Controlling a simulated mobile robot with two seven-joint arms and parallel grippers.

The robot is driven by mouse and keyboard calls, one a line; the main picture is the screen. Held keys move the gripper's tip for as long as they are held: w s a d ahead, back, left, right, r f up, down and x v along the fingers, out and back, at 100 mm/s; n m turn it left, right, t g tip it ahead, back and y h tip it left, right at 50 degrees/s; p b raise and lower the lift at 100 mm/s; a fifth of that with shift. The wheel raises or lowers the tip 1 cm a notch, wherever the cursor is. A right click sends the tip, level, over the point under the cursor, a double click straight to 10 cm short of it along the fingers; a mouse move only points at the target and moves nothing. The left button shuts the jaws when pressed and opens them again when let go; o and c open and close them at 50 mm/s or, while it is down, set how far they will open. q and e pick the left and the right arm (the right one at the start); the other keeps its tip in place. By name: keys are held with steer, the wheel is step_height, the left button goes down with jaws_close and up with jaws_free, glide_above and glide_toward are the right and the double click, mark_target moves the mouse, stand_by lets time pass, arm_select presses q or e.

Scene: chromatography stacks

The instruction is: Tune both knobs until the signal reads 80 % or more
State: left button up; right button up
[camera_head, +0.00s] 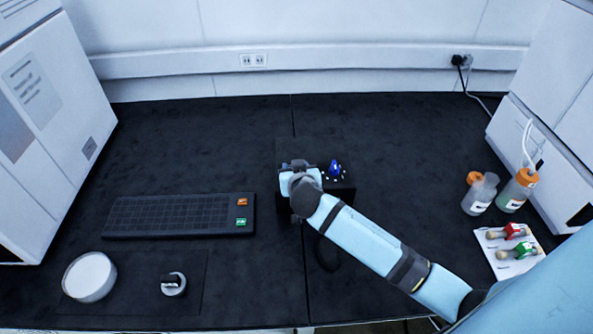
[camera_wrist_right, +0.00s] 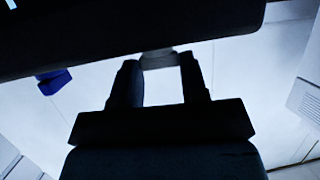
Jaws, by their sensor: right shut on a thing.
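A small black box (camera_head: 345,187) stands near the middle of the bench. A blue knob (camera_head: 335,169) with pale marks around it sits on its right part. It also shows as a blue shape in the right wrist view (camera_wrist_right: 53,81). My right gripper (camera_head: 298,172) is over the box's left part, beside the blue knob. In the right wrist view my right gripper's two dark fingers (camera_wrist_right: 159,68) are shut on a greyish knob (camera_wrist_right: 158,57), mostly in shadow. My gripper and wrist hide this knob in the head view. I can see no signal reading. My left gripper is not in view.
A black rack (camera_head: 180,216) with an orange and a green label lies to the left. A white round dish (camera_head: 90,277) is front left. Bottles (camera_head: 480,193) and a white tray (camera_head: 495,240) with red and green items stand right. The bench behind the box is clear.

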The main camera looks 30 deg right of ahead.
steer(key=shift+m+h, duration=0.6)
steer(key=shift+g+b, duration=0.3)
steer(key=o, duration=0.9)
steer(key=shift+a, duration=0.1)
steer(key=shift+s+a+r, duration=0.1)
steer(key=shift+s+a, duration=0.05)
steer(key=shift+s, duration=0.1)
steer(key=v, duration=1.3)
steer(key=shift+a, duration=0.2)
